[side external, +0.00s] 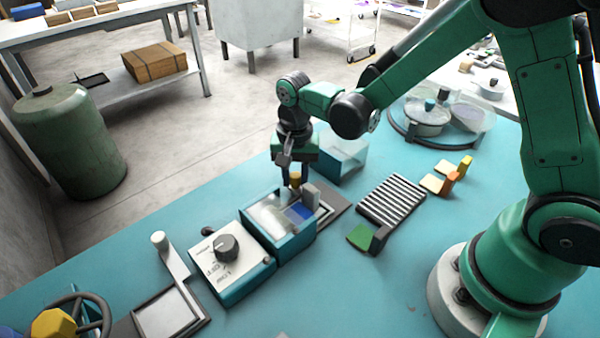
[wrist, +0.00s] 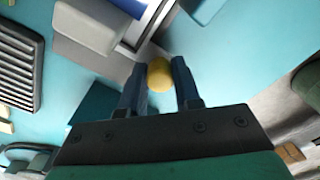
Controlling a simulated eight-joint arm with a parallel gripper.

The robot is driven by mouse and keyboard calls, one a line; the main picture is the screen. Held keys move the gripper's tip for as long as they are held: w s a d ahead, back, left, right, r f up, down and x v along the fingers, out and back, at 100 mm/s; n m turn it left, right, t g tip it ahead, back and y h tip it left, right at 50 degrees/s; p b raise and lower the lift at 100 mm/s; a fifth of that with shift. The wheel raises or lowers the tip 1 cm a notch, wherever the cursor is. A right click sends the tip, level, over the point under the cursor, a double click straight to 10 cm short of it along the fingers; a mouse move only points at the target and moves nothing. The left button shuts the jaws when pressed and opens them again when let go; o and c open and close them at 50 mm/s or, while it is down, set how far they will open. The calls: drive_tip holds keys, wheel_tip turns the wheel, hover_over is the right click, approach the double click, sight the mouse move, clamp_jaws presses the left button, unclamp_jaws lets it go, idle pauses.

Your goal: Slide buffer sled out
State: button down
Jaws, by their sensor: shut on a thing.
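My gripper (wrist: 160,95) is shut on a yellow knob (wrist: 160,74), with one dark finger on each side of it in the wrist view. In the side external view my gripper (side external: 293,178) points down at the yellow knob (side external: 295,180), at the back of a teal box (side external: 280,240) with a clear cover. A blue block (side external: 301,211) and a grey block (side external: 311,193) sit at the box's open right part. In the wrist view a pale grey block (wrist: 92,22) lies beside the knob. I cannot tell which part is the buffer sled.
A control box with a dark dial (side external: 227,247) stands left of the teal box. A clear-sided teal bin (side external: 343,158) stands behind my gripper. A ribbed rack (side external: 392,201) and a green pad (side external: 361,236) are to the right.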

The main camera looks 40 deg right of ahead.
drive_tip(key=shift+d, duration=0.15)
drive_tip(key=c, duration=0.6)
unclamp_jaws()
drive_tip(key=shift+r, duration=2.85)
